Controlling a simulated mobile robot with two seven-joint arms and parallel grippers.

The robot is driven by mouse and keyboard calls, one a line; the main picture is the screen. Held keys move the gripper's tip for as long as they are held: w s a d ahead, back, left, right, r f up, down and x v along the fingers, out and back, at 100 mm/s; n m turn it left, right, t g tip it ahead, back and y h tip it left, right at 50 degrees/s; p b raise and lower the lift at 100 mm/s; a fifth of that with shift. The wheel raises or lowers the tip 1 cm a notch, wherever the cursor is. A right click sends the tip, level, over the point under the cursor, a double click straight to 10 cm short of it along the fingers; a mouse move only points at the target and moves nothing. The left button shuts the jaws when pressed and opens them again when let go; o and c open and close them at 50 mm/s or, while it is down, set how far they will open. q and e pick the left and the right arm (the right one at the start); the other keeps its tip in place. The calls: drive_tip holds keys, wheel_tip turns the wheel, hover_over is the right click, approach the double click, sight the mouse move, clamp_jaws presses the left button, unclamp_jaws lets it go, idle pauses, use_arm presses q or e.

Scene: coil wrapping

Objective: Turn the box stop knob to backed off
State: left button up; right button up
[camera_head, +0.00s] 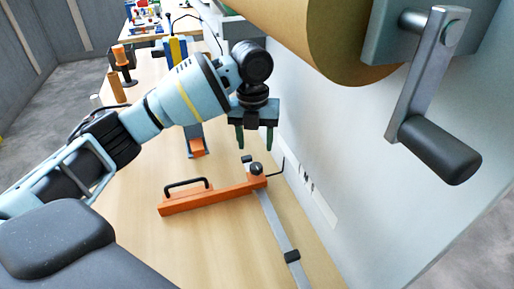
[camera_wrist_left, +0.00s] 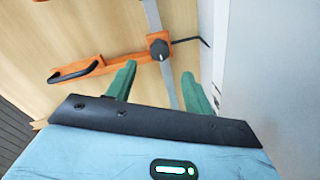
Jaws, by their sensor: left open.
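The box stop is an orange bar (camera_head: 212,196) with a black handle, joined to a grey metal rail (camera_head: 277,228) on the wooden table. Its knob (camera_head: 257,169) is a small dark round knob at the bar's right end; it also shows in the left wrist view (camera_wrist_left: 159,49) with a pale pointer mark. My left gripper (camera_head: 254,149) hangs above the knob with its green fingers pointing down, open and empty. In the left wrist view the fingers (camera_wrist_left: 159,74) are spread to either side below the knob, apart from it. My right gripper is not in view.
A thin black bent rod (camera_head: 279,168) sticks out beside the knob, near the pale wall panel (camera_head: 318,208). A brown roll (camera_head: 300,35) and a grey crank with a black handle (camera_head: 438,148) overhang the right.

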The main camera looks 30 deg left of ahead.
sight(256, 166)
use_arm(q)
drive_tip(key=shift+w+a+r, duration=0.1)
drive_tip(key=shift+w, duration=0.05)
drive_tip(key=shift+r, duration=0.1)
drive_tip(key=shift+s+f, duration=0.2)
drive_tip(key=shift+f, duration=0.2)
wheel_tip(256, 166, down, 6)
drive_tip(key=shift+w+r, duration=0.1)
drive_tip(key=shift+f, duration=0.6)
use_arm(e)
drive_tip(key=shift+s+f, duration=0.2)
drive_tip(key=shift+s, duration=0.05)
